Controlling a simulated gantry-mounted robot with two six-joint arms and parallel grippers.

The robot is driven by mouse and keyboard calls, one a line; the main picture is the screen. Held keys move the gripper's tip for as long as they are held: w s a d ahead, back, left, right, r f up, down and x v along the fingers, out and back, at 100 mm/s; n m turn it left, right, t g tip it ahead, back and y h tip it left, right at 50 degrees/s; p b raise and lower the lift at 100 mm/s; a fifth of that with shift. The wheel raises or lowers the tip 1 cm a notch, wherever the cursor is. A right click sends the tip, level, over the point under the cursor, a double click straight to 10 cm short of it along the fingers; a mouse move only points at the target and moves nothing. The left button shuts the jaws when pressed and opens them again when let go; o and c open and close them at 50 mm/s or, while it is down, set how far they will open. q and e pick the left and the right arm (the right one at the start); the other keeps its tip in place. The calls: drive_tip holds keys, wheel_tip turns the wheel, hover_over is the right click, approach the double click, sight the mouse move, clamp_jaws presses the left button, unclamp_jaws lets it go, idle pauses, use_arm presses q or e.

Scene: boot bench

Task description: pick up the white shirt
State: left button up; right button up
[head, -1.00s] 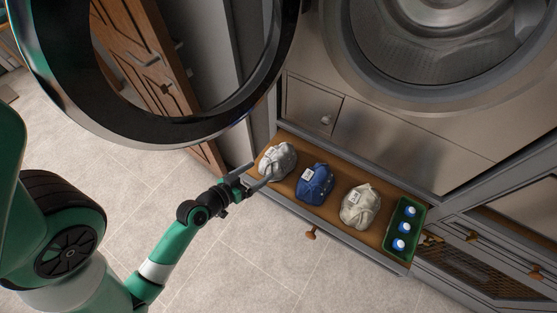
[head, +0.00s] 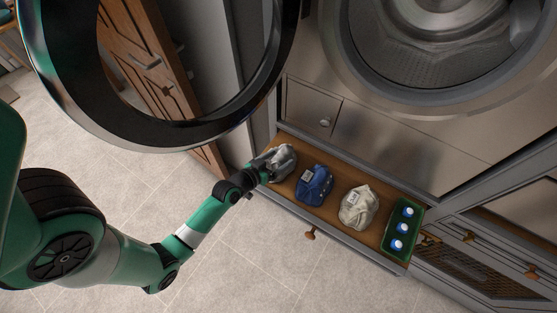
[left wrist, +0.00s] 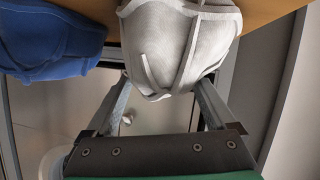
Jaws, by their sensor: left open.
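The white shirt (head: 281,160) is a bundled, pale grey-white garment at the left end of the open wooden drawer. In the left wrist view the white shirt (left wrist: 178,45) fills the top middle, with folds and strap-like bands. My left gripper (head: 263,168) is at the shirt's near left side in the head view, partly covering it. In the left wrist view its open fingers stand on either side of the shirt's lower part. I cannot tell whether they touch the cloth. My right gripper is not in view.
A blue garment (head: 314,185) lies beside the white shirt. A cream garment (head: 357,206) and a green crate (head: 391,243) with blue-capped bottles are farther right in the drawer. A round machine door (head: 150,137) hangs open above on the left.

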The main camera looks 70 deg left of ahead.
sight(285, 150)
use_arm(q)
clamp_jaws()
drive_tip(key=shift+r, duration=0.1)
idle(0.3)
drive_tip(key=shift+r, duration=0.25)
wheel_tip(285, 150, up, 2)
drive_tip(key=shift+r+p, duration=0.25)
drive_tip(key=shift+p, duration=0.25)
drive_tip(key=s+r, duration=0.1)
drive_tip(key=r, duration=0.1)
drive_tip(key=s+d+r+p, duration=0.1)
drive_tip(key=s+r, duration=0.3)
drive_tip(key=shift+s+d+r, duration=0.1)
drive_tip(key=shift+d+r, duration=0.15)
drive_tip(key=shift+d, duration=0.15)
drive_tip(key=b+v, duration=0.1)
drive_tip(key=v, duration=0.8)
drive_tip(key=shift+s+a, duration=0.3)
drive_tip(key=shift+a, duration=0.05)
